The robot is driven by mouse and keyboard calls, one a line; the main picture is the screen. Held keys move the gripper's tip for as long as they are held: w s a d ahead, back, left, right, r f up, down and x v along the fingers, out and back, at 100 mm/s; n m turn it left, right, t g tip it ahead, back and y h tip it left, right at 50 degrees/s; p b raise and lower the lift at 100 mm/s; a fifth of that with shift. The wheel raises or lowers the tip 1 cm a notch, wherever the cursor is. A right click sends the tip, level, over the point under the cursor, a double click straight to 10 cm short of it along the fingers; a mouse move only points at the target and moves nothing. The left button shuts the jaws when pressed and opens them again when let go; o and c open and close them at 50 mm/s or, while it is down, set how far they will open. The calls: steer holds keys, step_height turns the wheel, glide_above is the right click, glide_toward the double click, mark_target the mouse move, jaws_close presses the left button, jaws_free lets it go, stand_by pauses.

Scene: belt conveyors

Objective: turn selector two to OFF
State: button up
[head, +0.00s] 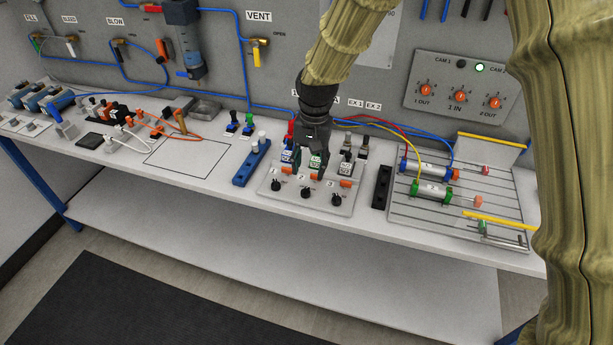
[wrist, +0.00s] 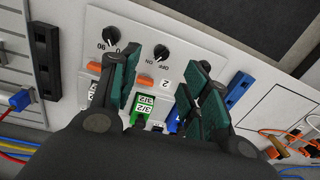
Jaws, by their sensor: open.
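Selector two is the middle black knob (head: 306,192) of three on the grey sloped panel (head: 318,205). It also shows in the wrist view as a black knob (wrist: 161,52) with small ON/OFF lettering and a "2" label near it. Which way its pointer faces is too small to tell. My gripper (head: 315,152) is above the valve row behind the knobs, pointing down. In the wrist view my gripper (wrist: 162,78) is open, its dark green pads on either side of the view to knob two, apart from it. Nothing is held.
Another knob (wrist: 111,37) and orange blocks sit close beside knob two. Green valve (wrist: 144,106) and blue valve stand under my gripper. A blue block (head: 252,163) is left, a black block (head: 382,187) right. The table's front strip is clear.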

mark_target(306, 189)
steer(key=f+p, duration=0.1)
steer(key=f, duration=0.2)
steer(key=f+p, duration=0.1)
steer(key=f, duration=0.2)
steer(key=a+f+p, duration=0.1)
steer(key=f, duration=0.2)
steer(key=shift+w+f, duration=0.3)
jaws_close()
stand_by(0.3)
